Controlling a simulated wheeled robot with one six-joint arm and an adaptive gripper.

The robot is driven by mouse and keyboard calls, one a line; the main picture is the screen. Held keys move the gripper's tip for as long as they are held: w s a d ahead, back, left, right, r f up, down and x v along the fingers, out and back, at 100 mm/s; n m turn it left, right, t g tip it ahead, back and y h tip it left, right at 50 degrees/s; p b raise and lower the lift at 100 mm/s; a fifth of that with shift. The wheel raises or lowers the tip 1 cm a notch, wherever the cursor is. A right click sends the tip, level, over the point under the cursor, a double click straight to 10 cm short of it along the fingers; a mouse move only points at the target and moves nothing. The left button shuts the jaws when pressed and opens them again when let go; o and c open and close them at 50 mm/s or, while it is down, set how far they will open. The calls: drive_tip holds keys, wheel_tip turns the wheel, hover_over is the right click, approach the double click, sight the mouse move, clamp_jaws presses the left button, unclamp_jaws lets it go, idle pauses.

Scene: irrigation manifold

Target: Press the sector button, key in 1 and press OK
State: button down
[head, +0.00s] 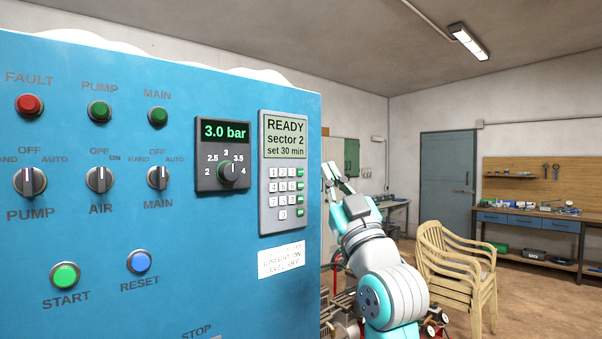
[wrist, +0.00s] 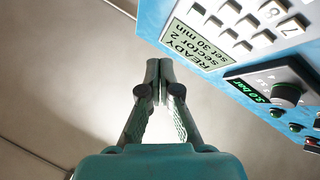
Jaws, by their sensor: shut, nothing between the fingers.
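The controller (head: 263,230) is a grey upright unit on the right part of the blue panel. Its screen (head: 285,137) reads "READY, sector 2, set 30 min". Below it is a keypad of white keys (head: 284,186) with a right-hand column of function keys (head: 300,186); their labels are too small to read. My gripper (head: 331,168) is shut and empty, to the right of the panel edge and apart from the keys. In the wrist view my shut fingers (wrist: 158,80) point up the picture, with the controller screen (wrist: 198,40) and part of the keypad (wrist: 250,22) to their upper right.
The pressure unit (head: 223,177) shows 3.0 bar beside the controller. Selector switches, lamps, a green START button (head: 65,276) and a blue RESET button (head: 139,262) fill the blue panel (head: 190,235). Plastic chairs (head: 455,265) and a workbench (head: 530,222) stand farther back right.

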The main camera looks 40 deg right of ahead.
sight(273, 172)
drive_tip(key=shift+w+a, duration=0.1)
drive_tip(key=shift+w, duration=2.2)
drive_tip(key=shift+w, duration=0.4)
drive_tip(key=shift+w, duration=0.3)
drive_tip(key=shift+s, duration=0.15)
idle(0.5)
drive_tip(key=shift+s, duration=0.6)
drive_tip(key=shift+s+a, duration=0.1)
drive_tip(key=shift+a, duration=3.35)
